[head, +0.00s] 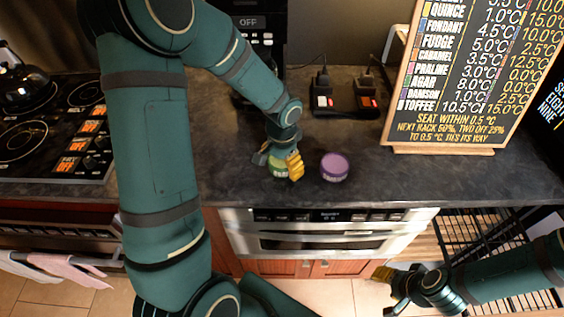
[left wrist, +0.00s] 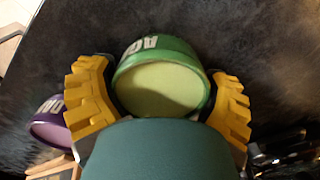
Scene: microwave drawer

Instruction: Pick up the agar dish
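The agar dish is a small round green dish (head: 278,170) with a pale green top, on the dark counter at mid-picture in the head view. In the left wrist view, the agar dish (left wrist: 165,85) sits between the yellow-tipped fingers, with the letters "AG" showing on its side. My left gripper (head: 280,165) reaches down from above, and its finger pads press against both sides of the dish. I cannot tell any gap under the dish. My right gripper (head: 386,290) is open and empty, low at the right, in front of the oven.
A purple dish (head: 334,167) stands close to the right of the agar dish; it also shows in the left wrist view (left wrist: 54,125). A menu board (head: 460,75) stands at the back right, a black socket block (head: 345,100) behind, and a stove (head: 50,130) at the left.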

